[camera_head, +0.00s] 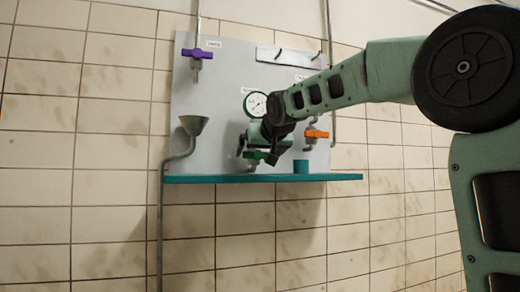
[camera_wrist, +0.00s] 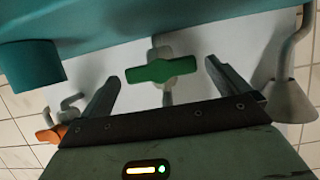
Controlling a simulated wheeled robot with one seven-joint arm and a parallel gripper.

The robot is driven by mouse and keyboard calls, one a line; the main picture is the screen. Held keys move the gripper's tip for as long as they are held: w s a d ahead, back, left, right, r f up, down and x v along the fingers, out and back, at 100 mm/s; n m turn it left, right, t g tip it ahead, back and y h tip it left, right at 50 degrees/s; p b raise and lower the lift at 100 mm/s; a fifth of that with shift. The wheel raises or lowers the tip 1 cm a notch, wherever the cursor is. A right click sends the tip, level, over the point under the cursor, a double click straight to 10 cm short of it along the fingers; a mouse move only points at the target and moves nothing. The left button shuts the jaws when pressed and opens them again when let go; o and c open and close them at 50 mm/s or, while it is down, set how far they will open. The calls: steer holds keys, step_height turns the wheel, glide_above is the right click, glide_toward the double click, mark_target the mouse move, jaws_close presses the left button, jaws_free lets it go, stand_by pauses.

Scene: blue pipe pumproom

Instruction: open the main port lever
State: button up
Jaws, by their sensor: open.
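A green lever (camera_head: 256,155) sits low in the middle of the grey panel; in the wrist view the green lever (camera_wrist: 162,70) lies crosswise on its grey valve stem. An orange lever (camera_head: 316,134) is to its right and a purple lever (camera_head: 197,53) is at the upper left. The labels are too small to read surely, so I cannot tell which is the main port. My gripper (camera_wrist: 162,74) is open and empty, its two fingers apart on either side of the green lever in the picture. No contact shows. My gripper partly covers the panel's middle in the head view.
A teal shelf (camera_head: 225,179) runs along the panel's foot, with a teal cup (camera_head: 301,167) on it at the right. A grey funnel (camera_head: 193,125) on a pipe stands at the left. A round gauge (camera_head: 256,104) is above the green lever. Tiled wall surrounds the panel.

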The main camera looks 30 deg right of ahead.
steer(key=c, duration=0.9)
steer(key=shift+f, duration=0.1)
steer(key=m+b, duration=0.1)
steer(key=b, duration=0.1)
steer(key=m+y+b, duration=0.1)
steer(key=m+t+y+b, duration=0.1)
steer(key=b, duration=0.1)
steer(key=shift+d+f+m+b, duration=0.25)
steer(key=shift+f+m+b, duration=0.05)
steer(key=m+b, duration=0.1)
steer(key=m+t+y+b, duration=0.1)
steer(key=b, duration=0.1)
steer(key=shift+d+r+m+y+b, duration=0.15)
steer(key=shift+m+y+b, duration=0.15)
